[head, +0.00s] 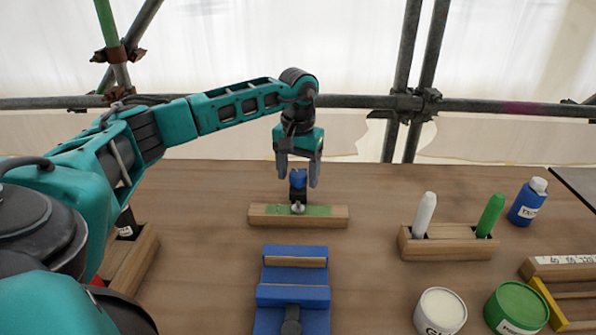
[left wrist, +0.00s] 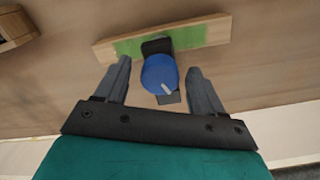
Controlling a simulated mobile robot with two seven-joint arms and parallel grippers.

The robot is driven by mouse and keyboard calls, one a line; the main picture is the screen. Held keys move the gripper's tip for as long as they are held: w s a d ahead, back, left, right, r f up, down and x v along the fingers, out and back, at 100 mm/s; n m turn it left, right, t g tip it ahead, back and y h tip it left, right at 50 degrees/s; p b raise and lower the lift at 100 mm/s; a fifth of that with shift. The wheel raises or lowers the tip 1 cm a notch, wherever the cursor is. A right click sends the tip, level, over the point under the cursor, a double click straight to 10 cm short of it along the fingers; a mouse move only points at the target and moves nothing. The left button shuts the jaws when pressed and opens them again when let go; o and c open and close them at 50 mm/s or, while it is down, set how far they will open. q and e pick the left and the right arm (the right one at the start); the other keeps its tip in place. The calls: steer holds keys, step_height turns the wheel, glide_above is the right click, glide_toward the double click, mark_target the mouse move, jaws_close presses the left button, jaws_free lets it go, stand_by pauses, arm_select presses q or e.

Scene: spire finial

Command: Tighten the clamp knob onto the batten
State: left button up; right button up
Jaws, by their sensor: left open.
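The batten (head: 335,216) is a wooden strip with a green patch on the table; it also shows in the left wrist view (left wrist: 215,30). A dark clamp (head: 298,195) sits at its middle over the green patch. The blue clamp knob (head: 298,178) is on top of the clamp; in the left wrist view the knob (left wrist: 158,74) shows a pale pointer mark. My left gripper (head: 298,183) points down over the knob, open, with one finger on each side. In the left wrist view, gaps show between the knob and both fingers. My right gripper is not in view.
A blue vise-like fixture (head: 293,295) stands in front of the batten. A wooden holder (head: 450,247) with a white and a green marker is at right, near a blue bottle (head: 528,202), a white tin (head: 440,311) and a green tin (head: 516,308).

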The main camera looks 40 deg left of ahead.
mark_target(298, 174)
arm_select(q)
steer(key=shift+r, duration=0.1)
step_height(298, 174, up, 13)
stand_by(0.4)
stand_by(0.5)
